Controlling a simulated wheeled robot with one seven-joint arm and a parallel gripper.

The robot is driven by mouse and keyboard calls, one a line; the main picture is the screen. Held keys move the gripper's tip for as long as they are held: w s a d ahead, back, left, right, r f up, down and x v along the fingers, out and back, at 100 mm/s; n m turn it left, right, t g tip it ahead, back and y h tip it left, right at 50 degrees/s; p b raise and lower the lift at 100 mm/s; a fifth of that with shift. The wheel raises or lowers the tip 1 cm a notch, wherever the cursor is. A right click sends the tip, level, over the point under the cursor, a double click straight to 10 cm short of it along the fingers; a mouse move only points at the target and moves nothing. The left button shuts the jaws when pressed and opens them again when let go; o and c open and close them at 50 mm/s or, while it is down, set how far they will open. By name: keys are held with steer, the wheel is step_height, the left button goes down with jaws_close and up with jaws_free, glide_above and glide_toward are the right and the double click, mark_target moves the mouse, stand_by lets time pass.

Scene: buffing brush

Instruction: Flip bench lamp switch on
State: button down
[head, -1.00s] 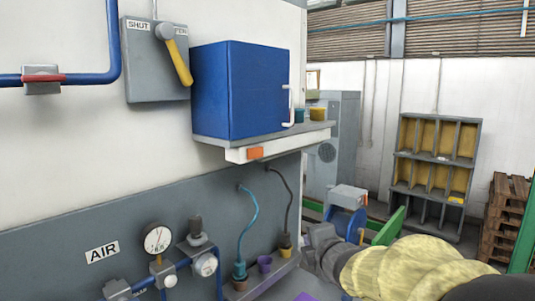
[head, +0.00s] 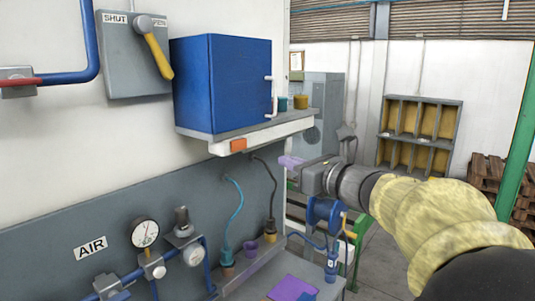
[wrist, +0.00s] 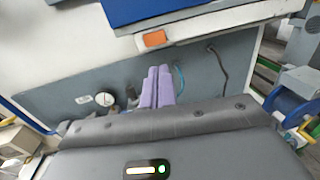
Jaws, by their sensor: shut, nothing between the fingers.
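The orange switch (head: 238,145) sits on the front face of the pale strip (head: 270,135) under the grey shelf. I take it as the bench lamp switch; I cannot tell which way it is set. My gripper (head: 289,161) is to the right of the switch and a little lower in the head view, apart from it. Its purple fingers are together and empty. In the wrist view the orange switch (wrist: 154,39) shows just beyond and above the purple fingertips (wrist: 158,70), with a gap between.
A blue cabinet (head: 222,85) stands on the shelf above the switch, with small cups (head: 300,102) beside it. Below are a teal hose (head: 233,205), a dark hose (head: 271,190) and a pressure gauge (head: 145,233). A blue reel (head: 322,213) stands below my wrist.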

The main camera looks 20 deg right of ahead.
mark_target(243, 146)
steer(key=p+x, duration=0.7)
steer(key=x, duration=0.6)
steer(key=shift+d+r, duration=0.1)
steer(key=shift+r, duration=0.05)
steer(key=shift+w, duration=0.3)
